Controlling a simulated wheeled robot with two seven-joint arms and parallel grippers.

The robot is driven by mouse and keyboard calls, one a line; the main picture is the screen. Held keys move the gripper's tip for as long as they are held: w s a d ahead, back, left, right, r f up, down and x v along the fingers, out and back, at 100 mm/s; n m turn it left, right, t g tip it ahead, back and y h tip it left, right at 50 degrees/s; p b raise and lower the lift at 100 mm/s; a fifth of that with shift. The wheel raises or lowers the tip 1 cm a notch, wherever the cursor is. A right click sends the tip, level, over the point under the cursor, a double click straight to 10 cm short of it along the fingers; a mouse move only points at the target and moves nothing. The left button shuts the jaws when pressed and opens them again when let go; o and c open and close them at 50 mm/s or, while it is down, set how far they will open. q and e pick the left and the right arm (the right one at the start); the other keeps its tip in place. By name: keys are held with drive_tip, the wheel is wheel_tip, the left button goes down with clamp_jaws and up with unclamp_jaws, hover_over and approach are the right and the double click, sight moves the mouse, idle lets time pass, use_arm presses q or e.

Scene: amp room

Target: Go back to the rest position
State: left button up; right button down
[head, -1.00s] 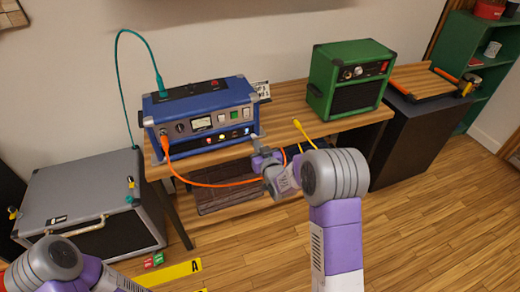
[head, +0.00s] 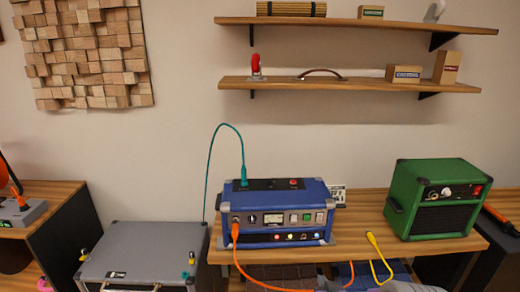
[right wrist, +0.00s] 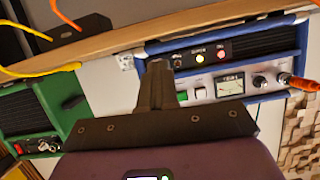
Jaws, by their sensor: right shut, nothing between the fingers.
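My right gripper (right wrist: 157,72) is shut and empty in the right wrist view, with the front of the blue amplifier (right wrist: 225,65) beyond its fingers. In the head view, part of my right arm shows at the bottom edge, below the front of the table. The blue amplifier (head: 280,212) stands on the wooden table (head: 365,235). A teal cable (head: 209,165) is plugged into its top and an orange cable (head: 238,262) into its front. My left gripper is in neither view.
The green amplifier (head: 440,198) stands at the table's right. A yellow cable (head: 376,255) hangs over the table's front edge. A grey case (head: 140,252) is left of the table. Two wall shelves (head: 350,85) hang above; the wall space between them and the amplifiers is clear.

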drive_tip(key=s+a+f+g+y+p, duration=0.15)
drive_tip(key=s+a+f+g, duration=0.3)
drive_tip(key=s+f, duration=0.5)
drive_tip(key=s+a+f+g+y+p, duration=0.1)
drive_tip(key=s+a+f+g, duration=0.1)
drive_tip(key=s, duration=0.5)
drive_tip(key=s+a+f+m+g+p, duration=0.1)
drive_tip(key=s+a+f+g, duration=0.1)
drive_tip(key=s+a+g, duration=0.2)
drive_tip(key=s+a+f+g+y+p, duration=0.1)
drive_tip(key=s+a+f+g, duration=0.1)
drive_tip(key=s, duration=0.8)
drive_tip(key=shift+s+a+m+g+y+p, duration=0.25)
drive_tip(key=shift+a+m+g+y+p, duration=0.1)
drive_tip(key=shift+a+m+g+p, duration=0.15)
